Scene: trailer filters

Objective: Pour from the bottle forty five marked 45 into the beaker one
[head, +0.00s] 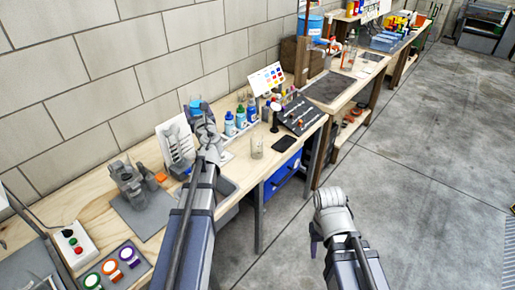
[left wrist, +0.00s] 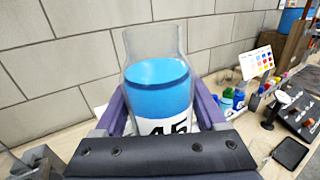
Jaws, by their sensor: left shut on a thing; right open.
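The bottle forty five (left wrist: 158,85) is clear glass with blue liquid and a white label partly showing "45". My left gripper (left wrist: 160,112) is shut on it, one purple finger on each side, and holds it roughly upright. In the head view the bottle's blue top (head: 195,103) shows above my left gripper (head: 203,122), near the wall. A small clear beaker (head: 257,148) stands on the bench to the right of my left gripper, apart from it. I cannot read a mark on it. My right gripper (head: 315,236) is over the floor, away from the bench, and empty.
Several blue and green bottles (head: 240,119) stand behind the beaker. A dark rack (head: 300,115) and a black flat pad (head: 284,144) lie to its right. A grey clamp fixture (head: 130,184) stands left of my left arm. The floor at right is clear.

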